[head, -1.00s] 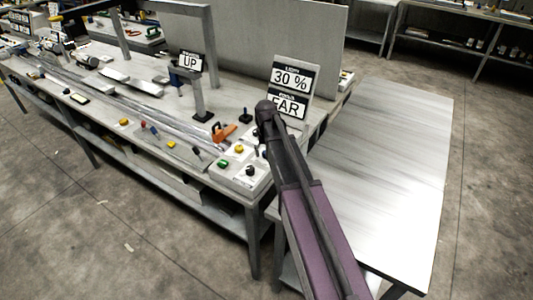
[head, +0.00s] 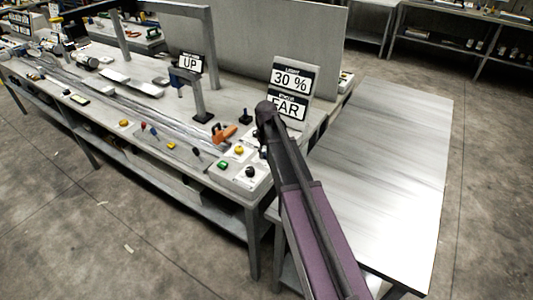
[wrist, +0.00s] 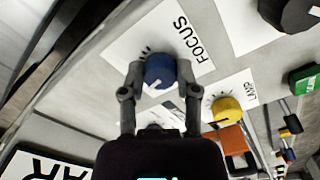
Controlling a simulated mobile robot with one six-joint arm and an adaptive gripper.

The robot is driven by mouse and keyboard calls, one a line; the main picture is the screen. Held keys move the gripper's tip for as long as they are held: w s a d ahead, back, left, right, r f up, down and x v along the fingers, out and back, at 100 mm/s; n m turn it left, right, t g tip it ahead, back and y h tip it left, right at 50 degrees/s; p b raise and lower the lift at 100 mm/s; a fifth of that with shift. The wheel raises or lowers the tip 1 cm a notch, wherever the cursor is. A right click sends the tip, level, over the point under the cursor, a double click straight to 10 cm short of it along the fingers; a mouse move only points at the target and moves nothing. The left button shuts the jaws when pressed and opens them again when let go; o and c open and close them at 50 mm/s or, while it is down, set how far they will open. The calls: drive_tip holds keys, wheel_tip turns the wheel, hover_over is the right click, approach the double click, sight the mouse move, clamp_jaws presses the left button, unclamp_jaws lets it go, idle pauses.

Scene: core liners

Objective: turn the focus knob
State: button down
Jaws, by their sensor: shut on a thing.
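The focus knob (wrist: 160,71) is blue with a white pointer line and sits on a white card marked FOCUS (wrist: 192,41) in the wrist view. My gripper (wrist: 159,76) has one finger on each side of the knob and is shut on it. In the head view my arm hides the knob and the gripper. The display sign (head: 290,90) there reads 30 % on top and FAR below it.
In the wrist view a yellow knob (wrist: 227,110) on a LAMP card, a black knob (wrist: 290,14) and a green button (wrist: 305,78) are close by. An orange-handled tool (head: 224,133) lies left of my arm. The side table (head: 400,170) is bare.

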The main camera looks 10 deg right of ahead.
drive_tip(key=shift+n, duration=0.3)
drive_tip(key=shift+c, duration=1.7)
unclamp_jaws()
drive_tip(key=shift+m, duration=0.4)
drive_tip(key=shift+m, duration=1.1)
wheel_tip(320, 180, up, 14)
drive_tip(key=p, duration=1.4)
drive_tip(key=s+f+b, duration=0.5)
drive_tip(key=s, duration=0.5)
drive_tip(key=s+f+b, duration=0.5)
drive_tip(key=s, duration=0.6)
drive_tip(key=shift+s+a+f, duration=0.15)
drive_tip(key=shift+a+f, duration=0.1)
drive_tip(key=shift+a, duration=0.2)
